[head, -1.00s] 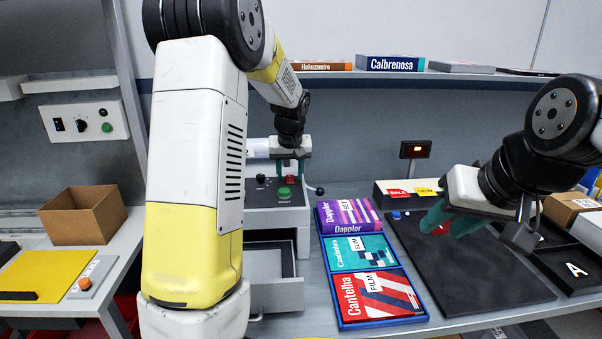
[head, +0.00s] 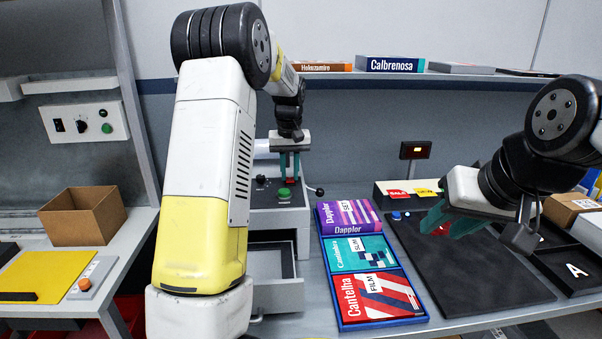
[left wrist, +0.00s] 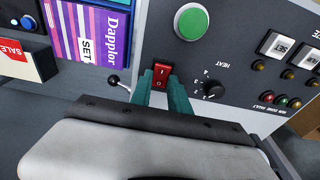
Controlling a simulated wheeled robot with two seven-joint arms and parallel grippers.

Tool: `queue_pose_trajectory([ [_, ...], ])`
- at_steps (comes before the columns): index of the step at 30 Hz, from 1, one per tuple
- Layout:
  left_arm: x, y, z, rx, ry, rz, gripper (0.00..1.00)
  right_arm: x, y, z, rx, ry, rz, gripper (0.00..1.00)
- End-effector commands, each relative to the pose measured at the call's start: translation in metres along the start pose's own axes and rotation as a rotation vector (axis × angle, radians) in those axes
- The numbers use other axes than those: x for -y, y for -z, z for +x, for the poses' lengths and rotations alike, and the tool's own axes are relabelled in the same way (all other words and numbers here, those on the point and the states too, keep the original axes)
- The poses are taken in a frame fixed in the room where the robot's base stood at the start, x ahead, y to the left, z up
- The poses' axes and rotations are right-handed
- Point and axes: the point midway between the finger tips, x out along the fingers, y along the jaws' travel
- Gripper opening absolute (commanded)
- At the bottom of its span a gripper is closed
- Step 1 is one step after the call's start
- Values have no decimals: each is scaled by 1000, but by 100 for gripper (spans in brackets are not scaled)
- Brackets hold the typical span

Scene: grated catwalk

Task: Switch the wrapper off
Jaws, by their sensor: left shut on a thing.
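The wrapper (head: 262,222) is a grey machine at the back of the bench, its control panel on top. Its red rocker switch (left wrist: 162,76), marked I and O, shows close up in the left wrist view; I cannot tell which side is pressed. My left gripper (head: 290,180) points down at the panel with its teal fingers on either side of the switch, shut on it. A green button (left wrist: 191,22) and a black HEAT knob (left wrist: 214,89) sit near the switch.
Boxes labelled Dapplor (head: 348,222) and Cantelha (head: 378,298) lie in a blue tray right of the wrapper. A small black-knobbed lever (head: 318,191) sticks out of the wrapper's right side. An open drawer (head: 277,290) is below. The dark mat (head: 470,270) is mostly clear.

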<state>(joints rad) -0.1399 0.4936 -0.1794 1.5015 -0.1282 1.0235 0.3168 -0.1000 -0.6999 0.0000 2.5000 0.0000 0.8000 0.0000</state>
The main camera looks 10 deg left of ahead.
Motion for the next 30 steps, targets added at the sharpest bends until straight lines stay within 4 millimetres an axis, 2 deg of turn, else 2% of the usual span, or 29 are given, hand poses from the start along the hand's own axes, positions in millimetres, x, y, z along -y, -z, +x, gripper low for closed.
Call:
queue_pose_trajectory([
  [7, 0, 0, 0, 0, 0, 0, 0, 0, 0, 0, 0, 0, 0, 36],
  [8, 0, 0, 0, 0, 0, 0, 24, 0, 0, 0, 0, 0, 0, 36],
  [11, 0, 0, 0, 0, 0, 0, 43, 0, 0, 0, 0, 0, 0, 36],
  [22, 0, 1, -4, -2, -1, 0, 44, 0, 0, 0, 0, 0, 0, 36],
  [26, 0, 1, -21, -4, -1, 0, 44, 0, 0, 0, 0, 0, 0, 36],
  [30, 0, 1, -46, -4, -2, 0, 44, 0, 0, 0, 0, 0, 0, 36],
])
